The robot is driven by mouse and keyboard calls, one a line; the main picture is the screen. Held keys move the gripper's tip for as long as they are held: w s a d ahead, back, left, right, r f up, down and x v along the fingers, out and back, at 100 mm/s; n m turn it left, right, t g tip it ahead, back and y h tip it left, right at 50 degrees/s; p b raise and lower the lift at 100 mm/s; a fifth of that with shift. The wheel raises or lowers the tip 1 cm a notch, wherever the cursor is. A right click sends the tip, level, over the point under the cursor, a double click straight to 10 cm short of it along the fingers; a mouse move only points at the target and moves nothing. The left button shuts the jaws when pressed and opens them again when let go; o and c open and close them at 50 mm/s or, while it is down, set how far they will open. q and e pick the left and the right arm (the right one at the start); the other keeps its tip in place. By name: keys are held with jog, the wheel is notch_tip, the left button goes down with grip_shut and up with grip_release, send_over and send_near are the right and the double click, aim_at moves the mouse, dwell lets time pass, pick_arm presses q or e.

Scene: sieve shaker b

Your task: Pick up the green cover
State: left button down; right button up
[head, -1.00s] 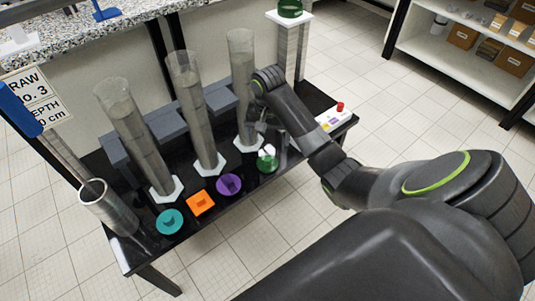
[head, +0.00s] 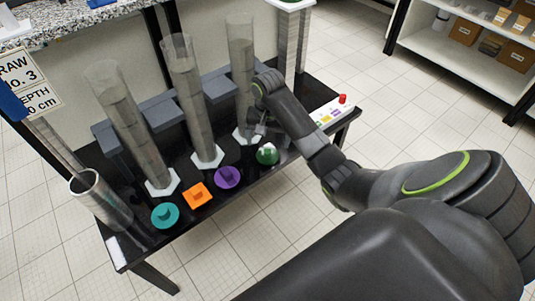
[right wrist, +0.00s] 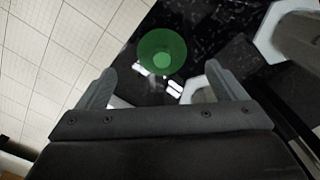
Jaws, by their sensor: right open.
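The green cover (head: 267,156) is a round disc on the black bench top, at the right end of a row of coloured covers. In the right wrist view the green cover (right wrist: 162,50) lies beyond the fingertips, roughly between their lines. My right gripper (head: 262,140) points down just above and behind the cover in the head view. In the right wrist view its two fingers (right wrist: 160,82) are spread wide with nothing between them. The gripper is partly hidden by its own wrist in the head view. My left gripper is not in view.
Teal (head: 164,215), orange (head: 197,195) and purple (head: 228,177) covers lie left of the green one. Three tall clear cylinders (head: 187,95) on white bases stand behind them. A metal tube (head: 101,200) leans at left. A control box with a red button (head: 342,99) sits at right.

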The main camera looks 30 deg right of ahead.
aim_at(268, 151)
jog(key=shift+f, duration=0.6)
jog(key=f, duration=0.1)
jog(key=f+b, duration=0.1)
jog(key=f, duration=0.1)
jog(key=f+b, duration=0.1)
jog(key=shift+w+d+f, duration=0.1)
jog(key=shift+w+f, duration=0.1)
jog(key=shift+w, duration=0.05)
jog(key=shift+f, duration=0.35)
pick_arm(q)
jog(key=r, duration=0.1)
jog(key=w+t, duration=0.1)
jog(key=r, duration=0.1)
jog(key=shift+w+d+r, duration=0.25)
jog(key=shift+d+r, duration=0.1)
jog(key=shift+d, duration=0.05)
pick_arm(e)
jog(key=c, duration=1)
jog(key=shift+c, duration=0.2)
jog(key=shift+r, duration=0.15)
